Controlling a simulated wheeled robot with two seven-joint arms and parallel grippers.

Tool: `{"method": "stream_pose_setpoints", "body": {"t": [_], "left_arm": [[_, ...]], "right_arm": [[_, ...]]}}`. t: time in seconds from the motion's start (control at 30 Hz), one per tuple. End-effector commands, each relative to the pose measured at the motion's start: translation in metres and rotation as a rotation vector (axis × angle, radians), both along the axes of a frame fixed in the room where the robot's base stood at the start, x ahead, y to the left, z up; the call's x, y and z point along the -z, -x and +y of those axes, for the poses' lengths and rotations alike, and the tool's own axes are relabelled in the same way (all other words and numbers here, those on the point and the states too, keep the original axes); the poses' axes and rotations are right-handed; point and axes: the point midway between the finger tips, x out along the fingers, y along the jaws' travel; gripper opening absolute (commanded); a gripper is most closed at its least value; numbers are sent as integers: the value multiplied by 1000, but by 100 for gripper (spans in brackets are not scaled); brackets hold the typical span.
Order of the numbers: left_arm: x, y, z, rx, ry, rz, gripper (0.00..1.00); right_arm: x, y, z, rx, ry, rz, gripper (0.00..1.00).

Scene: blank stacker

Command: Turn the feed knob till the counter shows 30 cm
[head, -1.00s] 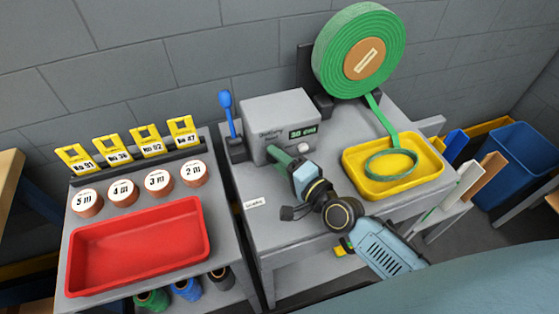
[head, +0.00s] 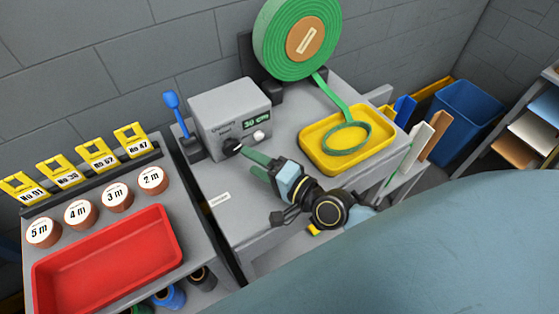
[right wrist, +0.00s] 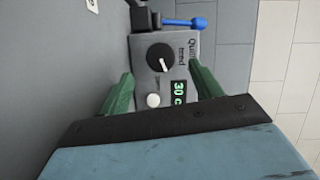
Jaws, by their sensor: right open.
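The grey feed box (head: 222,108) stands on the grey bench, and its green counter (head: 256,120) reads 30 cm. The black feed knob (head: 231,147) is on its front, with a white pointer mark; it also shows in the right wrist view (right wrist: 160,57). A white button (right wrist: 153,100) sits beside the counter. My right gripper (head: 254,160) has green fingers, is open and empty, and is in front of the box, apart from the knob. In the right wrist view the knob shows between the spread fingers (right wrist: 160,88). My left gripper is not in view.
A green webbing roll (head: 300,40) stands behind, its strap running into a yellow tray (head: 372,158). A blue lever (head: 172,108) stands left of the box. A red tray (head: 110,262), labelled discs and yellow tags are on the left table. A blue bin (head: 466,115) is at right.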

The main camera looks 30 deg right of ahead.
Motion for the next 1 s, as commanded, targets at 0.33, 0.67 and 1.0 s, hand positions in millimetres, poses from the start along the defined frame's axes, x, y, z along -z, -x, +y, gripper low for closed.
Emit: {"method": "stream_pose_setpoints", "body": {"t": [0.33,0.67,1.0], "left_arm": [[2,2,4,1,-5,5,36],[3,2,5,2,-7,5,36],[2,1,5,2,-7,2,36]], "right_arm": [[-3,59,-27,-1,2,2,65],[-5,68,-31,1,-1,-1,65],[-5,68,-31,0,-1,0,65]]}}
